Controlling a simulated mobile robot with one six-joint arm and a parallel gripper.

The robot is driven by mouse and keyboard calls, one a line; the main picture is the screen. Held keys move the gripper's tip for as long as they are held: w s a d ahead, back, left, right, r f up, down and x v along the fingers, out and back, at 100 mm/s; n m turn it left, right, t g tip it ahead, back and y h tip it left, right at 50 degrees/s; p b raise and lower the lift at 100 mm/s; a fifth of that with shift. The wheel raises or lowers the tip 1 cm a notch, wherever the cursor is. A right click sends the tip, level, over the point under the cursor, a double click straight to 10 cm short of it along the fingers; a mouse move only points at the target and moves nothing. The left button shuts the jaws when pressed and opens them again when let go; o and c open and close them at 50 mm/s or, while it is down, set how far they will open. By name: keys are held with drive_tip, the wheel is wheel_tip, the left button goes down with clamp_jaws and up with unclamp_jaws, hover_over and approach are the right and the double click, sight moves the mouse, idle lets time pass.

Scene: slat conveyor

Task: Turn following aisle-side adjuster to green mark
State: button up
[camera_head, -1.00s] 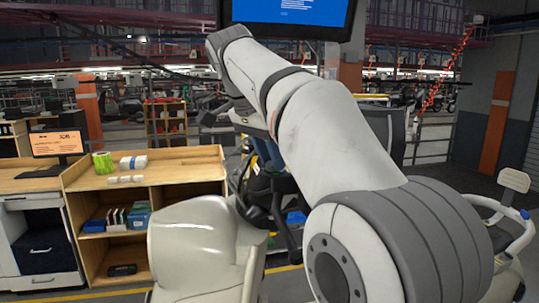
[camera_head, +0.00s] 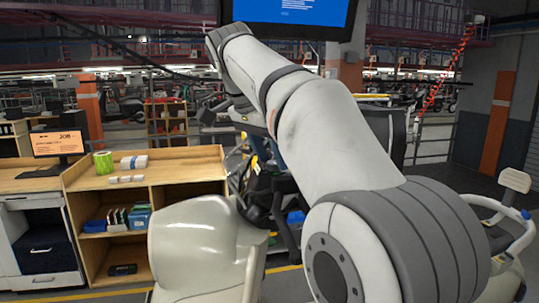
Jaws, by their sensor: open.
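My arm crosses the picture from lower right to upper centre, and its far joint hides much of what lies behind. I cannot make out my gripper, its fingers or anything between them. No adjuster and no green mark can be made out. Dark machine parts (camera_head: 262,190) with small yellow pieces show in the gap below my arm, too small and too covered to name.
A wooden shelf unit (camera_head: 150,168) stands at left, with a green roll (camera_head: 103,162) and a white roll (camera_head: 134,162) on top. A desk monitor (camera_head: 58,143) is farther left. A blue screen (camera_head: 291,13) hangs above. A white-railed cart (camera_head: 512,225) stands at right.

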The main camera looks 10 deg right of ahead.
drive_tip(key=shift+a+r, duration=0.2)
drive_tip(key=shift+r, duration=0.2)
drive_tip(key=s+a+r, duration=0.1)
drive_tip(key=s+a, duration=0.4)
drive_tip(key=a, duration=0.6)
drive_tip(key=shift+s+a+r+b, duration=0.15)
drive_tip(key=shift+a+r+b, duration=0.1)
drive_tip(key=shift+b, duration=0.1)
